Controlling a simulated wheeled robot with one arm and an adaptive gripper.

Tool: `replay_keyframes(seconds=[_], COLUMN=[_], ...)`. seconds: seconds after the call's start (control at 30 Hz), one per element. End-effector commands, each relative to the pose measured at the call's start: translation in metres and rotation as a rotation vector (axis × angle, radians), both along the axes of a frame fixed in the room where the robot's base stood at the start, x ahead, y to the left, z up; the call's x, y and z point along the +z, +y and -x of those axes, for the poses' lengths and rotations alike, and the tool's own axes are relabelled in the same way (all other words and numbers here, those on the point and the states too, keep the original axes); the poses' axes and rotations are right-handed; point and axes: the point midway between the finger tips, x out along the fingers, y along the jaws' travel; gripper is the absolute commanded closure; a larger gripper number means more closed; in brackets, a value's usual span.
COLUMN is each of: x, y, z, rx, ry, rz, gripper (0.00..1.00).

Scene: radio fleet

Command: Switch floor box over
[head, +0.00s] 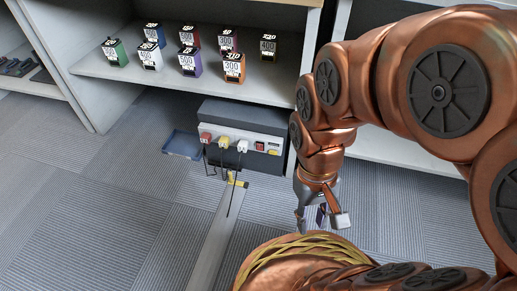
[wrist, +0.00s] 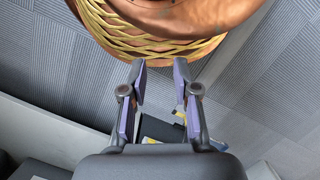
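The floor box (head: 240,117) is a dark grey unit on the carpet below the shelf in the head view. Its light front panel carries red, yellow and white plugs (head: 222,141) with dark cables. To their right are a small red switch (head: 260,146) and a yellow part (head: 273,152). My gripper (head: 321,222) hangs to the right of and in front of the box, pointing down, apart from it. In the wrist view my gripper (wrist: 160,75) has its two purple-padded fingers spread with nothing between them. A dark piece with yellow (wrist: 152,134) shows partly behind the fingers; I cannot tell what it is.
A shelf (head: 130,70) with several coloured numbered boxes (head: 188,60) overhangs the floor box. A blue tray (head: 183,144) lies left of it. A grey floor strip (head: 213,240) with a yellow-black piece (head: 237,180) runs forward from it. Carpet at left is clear.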

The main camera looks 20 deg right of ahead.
Motion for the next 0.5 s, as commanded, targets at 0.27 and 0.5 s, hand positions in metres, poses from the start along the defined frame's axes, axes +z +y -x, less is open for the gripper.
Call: replay_keyframes(seconds=[0.27,0.5], x=[0.043,0.102], y=[0.003,0.008], z=[0.009,0.024], rx=[-0.003,-0.008], ry=[0.028,0.077], rz=[-0.014,-0.04], gripper=[1.0,1.0])
